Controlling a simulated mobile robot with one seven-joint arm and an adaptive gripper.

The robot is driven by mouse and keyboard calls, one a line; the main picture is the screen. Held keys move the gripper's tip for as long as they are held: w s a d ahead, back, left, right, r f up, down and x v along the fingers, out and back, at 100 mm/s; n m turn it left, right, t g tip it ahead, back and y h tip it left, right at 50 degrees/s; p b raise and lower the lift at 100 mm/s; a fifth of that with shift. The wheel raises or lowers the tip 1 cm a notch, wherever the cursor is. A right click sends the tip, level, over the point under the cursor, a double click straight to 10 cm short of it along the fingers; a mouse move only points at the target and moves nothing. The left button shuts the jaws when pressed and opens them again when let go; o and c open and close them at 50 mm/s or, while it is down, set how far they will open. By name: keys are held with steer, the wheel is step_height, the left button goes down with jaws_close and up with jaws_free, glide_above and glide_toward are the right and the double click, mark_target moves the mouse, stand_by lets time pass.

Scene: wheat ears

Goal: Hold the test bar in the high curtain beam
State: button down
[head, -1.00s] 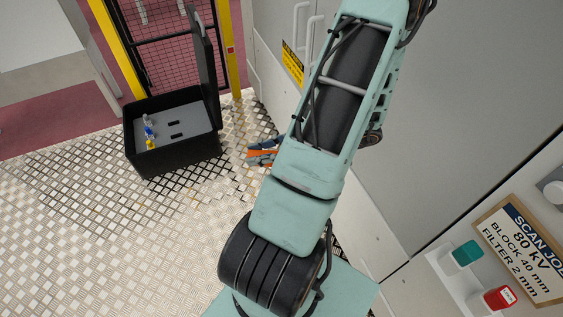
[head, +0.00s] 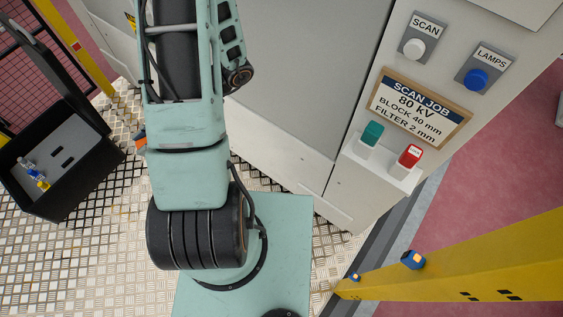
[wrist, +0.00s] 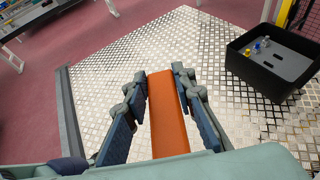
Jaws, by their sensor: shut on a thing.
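My gripper (wrist: 160,88) is shut on an orange test bar (wrist: 168,120) in the wrist view, with one finger on each side. The bar points away from the wrist above the metal floor. In the head view only a small bit of the orange bar (head: 140,137) shows beside my arm, which hides most of the gripper. A yellow post (head: 480,262) at the lower right of the head view carries two small blue-and-yellow units. The upper unit (head: 413,259) is farther up the post; the lower unit (head: 354,277) is near its foot. No beam is visible. The bar is well apart from the post.
An open black case (head: 65,170) with small coloured items stands at left, also in the wrist view (wrist: 270,68). A grey cabinet (head: 290,90) carries buttons and a SCAN JOB sign (head: 418,106). Another yellow post (head: 75,45) and mesh stand far left. Patterned floor is clear between.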

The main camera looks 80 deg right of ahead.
steer(key=w+a+b, duration=0.2)
steer(key=w+a, duration=0.3)
steer(key=a, duration=0.4)
steer(key=shift+w+a, duration=0.15)
steer(key=shift+w, duration=0.15)
stand_by(0.4)
